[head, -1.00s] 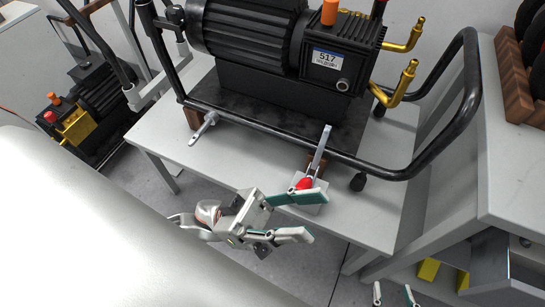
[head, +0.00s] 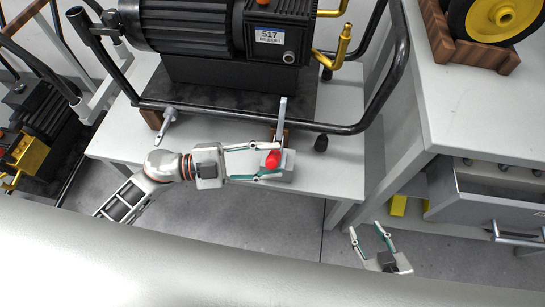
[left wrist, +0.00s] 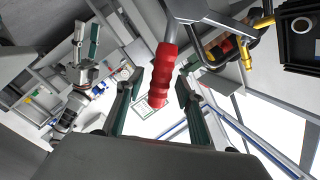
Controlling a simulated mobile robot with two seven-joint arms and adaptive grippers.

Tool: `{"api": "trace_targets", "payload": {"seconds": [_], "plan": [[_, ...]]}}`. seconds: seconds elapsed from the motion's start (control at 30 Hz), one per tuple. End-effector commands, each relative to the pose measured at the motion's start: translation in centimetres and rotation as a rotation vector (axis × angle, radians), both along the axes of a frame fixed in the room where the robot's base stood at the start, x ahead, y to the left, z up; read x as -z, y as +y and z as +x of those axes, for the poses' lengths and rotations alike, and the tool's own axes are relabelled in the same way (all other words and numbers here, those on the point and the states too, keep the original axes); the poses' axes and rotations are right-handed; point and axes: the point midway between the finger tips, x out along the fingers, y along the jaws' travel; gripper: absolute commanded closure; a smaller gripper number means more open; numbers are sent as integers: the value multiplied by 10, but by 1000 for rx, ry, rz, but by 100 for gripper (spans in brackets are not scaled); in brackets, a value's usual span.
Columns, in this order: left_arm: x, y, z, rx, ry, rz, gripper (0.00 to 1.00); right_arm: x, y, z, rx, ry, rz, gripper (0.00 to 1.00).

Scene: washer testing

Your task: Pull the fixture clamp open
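The fixture clamp (head: 280,128) stands at the front edge of the light table, with an upright metal arm and a red handle (head: 272,159). My left gripper (head: 268,161) comes in from the left with its two fingers apart, one on each side of the red handle. In the left wrist view the red handle (left wrist: 163,75) lies between the open fingers (left wrist: 155,103), with gaps visible beside it. My right gripper (head: 367,234) is low at the right, fingers apart and empty, away from the clamp.
A black pump (head: 245,45) labelled 517 sits behind the clamp inside a black tubular frame (head: 385,90). A second metal clamp (head: 168,118) stands to the left on the table (head: 225,128). An open drawer (head: 490,190) is at the right.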

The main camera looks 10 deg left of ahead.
Motion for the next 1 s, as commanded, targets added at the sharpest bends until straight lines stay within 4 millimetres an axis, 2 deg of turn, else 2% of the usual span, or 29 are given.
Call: {"api": "trace_targets", "payload": {"seconds": [0.13,0.4,0.43,0.5,0.57,1.0], "plan": [[-1,-9,3,0,0,-1,63,0,0,0,0,0,0,60],[0,-11,3,1,1,-1,63,0,0,0,1,0,1,60],[0,-11,3,1,1,-1,68,0,0,0,1,0,1,60],[-1,-11,3,1,1,-1,86,0,0,0,1,0,1,60],[-1,-11,3,1,1,-1,100,0,0,0,1,0,1,60],[9,-10,-3,2,-61,-1,100,9,2,-5,-1,11,5,60]]}}
